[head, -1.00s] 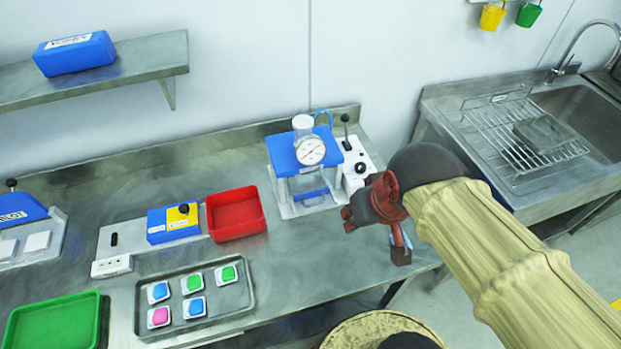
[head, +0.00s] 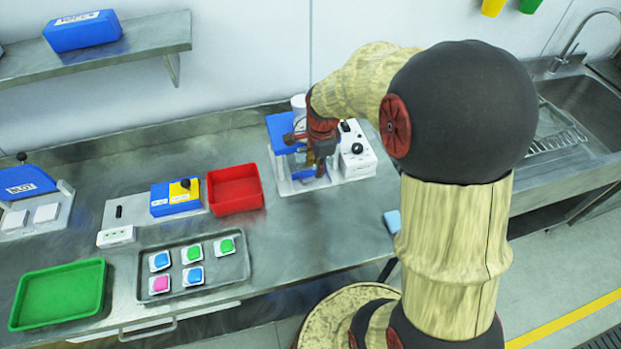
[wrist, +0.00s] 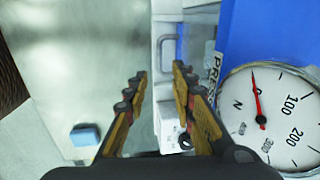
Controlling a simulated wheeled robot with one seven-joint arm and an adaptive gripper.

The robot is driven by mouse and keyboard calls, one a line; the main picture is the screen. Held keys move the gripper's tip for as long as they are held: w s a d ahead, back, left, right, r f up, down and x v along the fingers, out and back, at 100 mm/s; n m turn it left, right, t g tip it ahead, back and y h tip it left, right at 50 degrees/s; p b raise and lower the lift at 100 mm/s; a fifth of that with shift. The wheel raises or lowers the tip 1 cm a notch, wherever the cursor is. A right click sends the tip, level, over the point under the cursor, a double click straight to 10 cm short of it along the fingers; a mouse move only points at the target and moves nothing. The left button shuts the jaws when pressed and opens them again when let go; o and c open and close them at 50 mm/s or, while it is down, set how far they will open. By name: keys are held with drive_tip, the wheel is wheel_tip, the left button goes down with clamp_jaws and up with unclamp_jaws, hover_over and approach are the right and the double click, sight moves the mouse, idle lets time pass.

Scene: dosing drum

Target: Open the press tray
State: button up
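The press (head: 281,131) has a blue top and a pale metal base, and stands at the back of the bench in the head view. My arm covers much of it and hides its gauge there. In the wrist view its blue top (wrist: 235,40) and round white gauge (wrist: 272,112) fill the right side. My gripper (head: 318,168) is in front of the press, pointing down. Contact cannot be told.
A white control box (head: 357,155) with a black knob stands right of the press. A red bin (head: 236,208) and a blue-yellow device (head: 174,197) are to the left. A tray (head: 235,273) of coloured pieces and a green tray (head: 57,320) lie nearer. Bench before the press is clear.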

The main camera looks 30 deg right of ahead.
sight(315, 182)
drive_tip(key=shift+w+d+f+b, duration=0.1)
drive_tip(key=shift+w+f+b, duration=0.2)
drive_tip(key=shift+f, duration=0.95)
drive_tip(key=shift+w+f+b, duration=0.15)
drive_tip(key=shift+f+b, duration=0.25)
drive_tip(key=shift+f, duration=0.9)
drive_tip(key=shift+w+d+f+b, duration=0.1)
drive_tip(key=shift+w+f+b, duration=0.2)
drive_tip(key=shift+f, duration=0.95)
drive_tip(key=shift+s, duration=0.1)
drive_tip(key=shift+c, duration=1.4)
drive_tip(key=c, duration=0.4)
drive_tip(key=shift+s+f, duration=0.1)
drive_tip(key=shift+s, duration=0.05)
